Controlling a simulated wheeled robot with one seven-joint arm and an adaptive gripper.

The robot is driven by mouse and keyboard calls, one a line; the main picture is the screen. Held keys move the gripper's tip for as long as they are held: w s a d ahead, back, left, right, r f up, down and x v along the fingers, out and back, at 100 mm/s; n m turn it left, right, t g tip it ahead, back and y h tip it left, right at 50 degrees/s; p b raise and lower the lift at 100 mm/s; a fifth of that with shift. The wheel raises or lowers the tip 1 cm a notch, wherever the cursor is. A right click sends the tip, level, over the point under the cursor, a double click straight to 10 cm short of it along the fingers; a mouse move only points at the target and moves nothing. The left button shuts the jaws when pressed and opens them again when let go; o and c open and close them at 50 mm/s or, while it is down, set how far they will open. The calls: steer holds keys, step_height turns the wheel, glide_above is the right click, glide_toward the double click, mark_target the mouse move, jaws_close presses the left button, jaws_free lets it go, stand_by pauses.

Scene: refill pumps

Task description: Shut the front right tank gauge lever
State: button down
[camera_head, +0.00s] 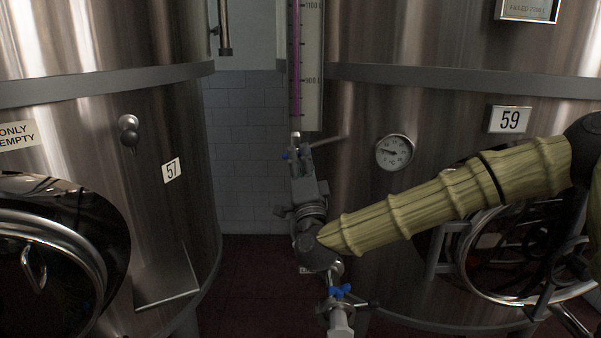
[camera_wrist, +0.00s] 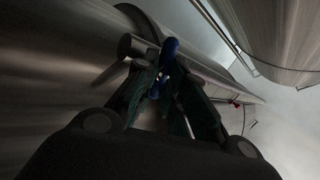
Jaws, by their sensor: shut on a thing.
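The right tank (camera_head: 360,215) is steel and bears the number plate 59 (camera_head: 510,120). Its tall level gauge (camera_head: 312,60) has a scale and a purple column. A small blue lever (camera_head: 287,155) shows at the gauge's foot, mostly hidden by my gripper. My gripper (camera_head: 303,165) points up at the gauge's foot from below. In the wrist view the blue lever (camera_wrist: 169,52) lies between the tips of my gripper (camera_wrist: 162,82), which is shut on it. The fingers hide the lever's lower part, and its exact angle is hard to tell.
A lower valve with a blue handle (camera_head: 340,291) is below my wrist. A round dial (camera_head: 395,152) is on the right tank. Tank 57 (camera_head: 150,85) stands at left, with a narrow gap and tiled wall (camera_head: 240,130) between. A round hatch (camera_head: 490,250) is behind my arm.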

steer(key=shift+a+f+m+t+h+b, duration=0.1)
steer(key=shift+f+m+t+h+b, duration=0.1)
steer(key=shift+m+h+b, duration=0.8)
steer(key=shift+f+m+t+h+b, duration=0.15)
steer(key=shift+m+h+b, duration=0.3)
steer(key=shift+m+h, duration=0.9)
steer(key=shift+r+m, duration=0.15)
steer(key=shift+m, duration=0.4)
steer(key=c, duration=1.5)
jaws_free()
steer(key=shift+r+n+y+p, duration=0.25)
steer(key=shift+n+y+p, duration=0.1)
steer(key=shift+n+y, duration=0.15)
